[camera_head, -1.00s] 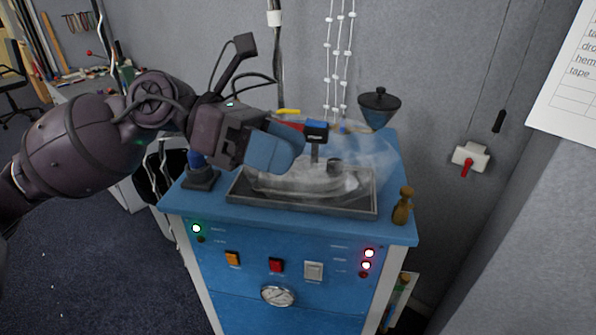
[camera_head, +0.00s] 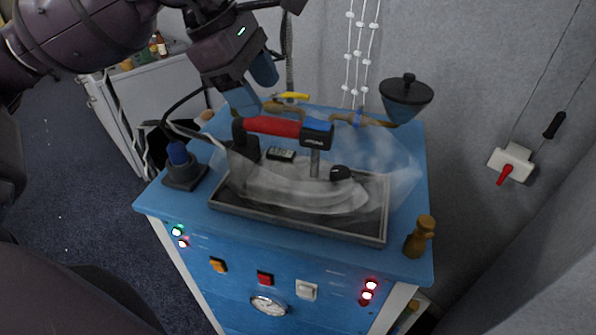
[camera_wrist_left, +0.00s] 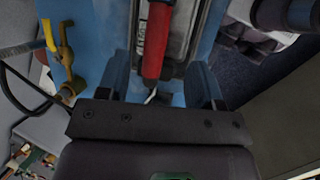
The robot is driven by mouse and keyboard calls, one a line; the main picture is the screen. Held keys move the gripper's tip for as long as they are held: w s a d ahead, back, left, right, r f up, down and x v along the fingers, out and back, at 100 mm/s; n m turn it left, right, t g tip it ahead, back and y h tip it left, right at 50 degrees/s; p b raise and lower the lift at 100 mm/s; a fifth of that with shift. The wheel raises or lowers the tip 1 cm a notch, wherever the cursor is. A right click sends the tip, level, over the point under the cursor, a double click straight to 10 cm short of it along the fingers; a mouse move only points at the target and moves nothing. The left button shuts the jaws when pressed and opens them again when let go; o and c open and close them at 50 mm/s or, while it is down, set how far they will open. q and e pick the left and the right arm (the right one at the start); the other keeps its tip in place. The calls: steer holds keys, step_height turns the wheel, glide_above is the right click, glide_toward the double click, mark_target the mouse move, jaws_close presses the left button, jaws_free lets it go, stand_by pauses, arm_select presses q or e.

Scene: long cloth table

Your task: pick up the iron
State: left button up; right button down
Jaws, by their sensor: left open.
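The iron has a red handle (camera_head: 272,126) with a blue and black front end, above a pale soleplate (camera_head: 290,185) in a dark tray (camera_head: 300,228). Steam blurs its lower part. My left gripper (camera_head: 253,88) is open and empty, above and behind the rear end of the handle, with its fingers pointing down. In the left wrist view the red handle (camera_wrist_left: 157,40) lines up between the two open fingers (camera_wrist_left: 160,78). I cannot tell how far it is below them. My right gripper is not in view.
The tray sits on a blue cabinet (camera_head: 175,203). A blue-topped joystick (camera_head: 180,165) stands left, a small brown bottle (camera_head: 420,237) right. A dark funnel-shaped vessel (camera_head: 405,98) and a yellow-levered brass valve (camera_wrist_left: 65,60) are at the back. A wall switch (camera_head: 510,162) hangs right.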

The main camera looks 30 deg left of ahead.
mark_target(283, 121)
arm_select(q)
steer(key=shift+x, duration=1.05)
steer(key=shift+d+f, duration=0.2)
steer(key=shift+f, duration=0.05)
steer(key=shift+w+d+f, duration=0.2)
steer(key=shift+f, duration=0.2)
steer(key=x, duration=0.3)
steer(key=shift+w+d+f+p, duration=0.1)
steer(key=shift+w+d+p, duration=0.15)
steer(key=shift+p, duration=0.1)
steer(key=shift+w+d+f, duration=0.1)
steer(key=shift+f, duration=0.35)
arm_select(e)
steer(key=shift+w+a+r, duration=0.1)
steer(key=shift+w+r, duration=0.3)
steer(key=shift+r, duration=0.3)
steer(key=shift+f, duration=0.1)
